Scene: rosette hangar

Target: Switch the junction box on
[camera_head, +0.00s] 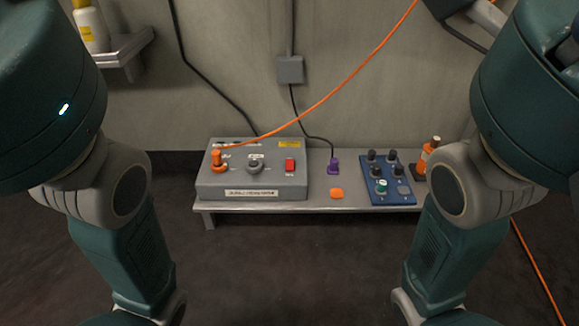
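The grey junction box (252,172) sits on the left part of a low shelf against the wall. An orange plug (217,161) stands upright at its left, with an orange cable (345,77) running up to the right. A grey round socket or knob (254,165) is in its middle. A red switch (290,165) is at its right; I cannot tell its position. Neither of my grippers shows; both arms run down the sides and leave the view at the bottom.
The grey shelf (325,206) also holds a purple connector (333,166), an orange button-like piece (337,193), a blue panel (389,184) with several dark knobs, and an orange bottle (428,155). A small wall shelf (122,50) carries a white bottle (90,27). The floor in front is clear.

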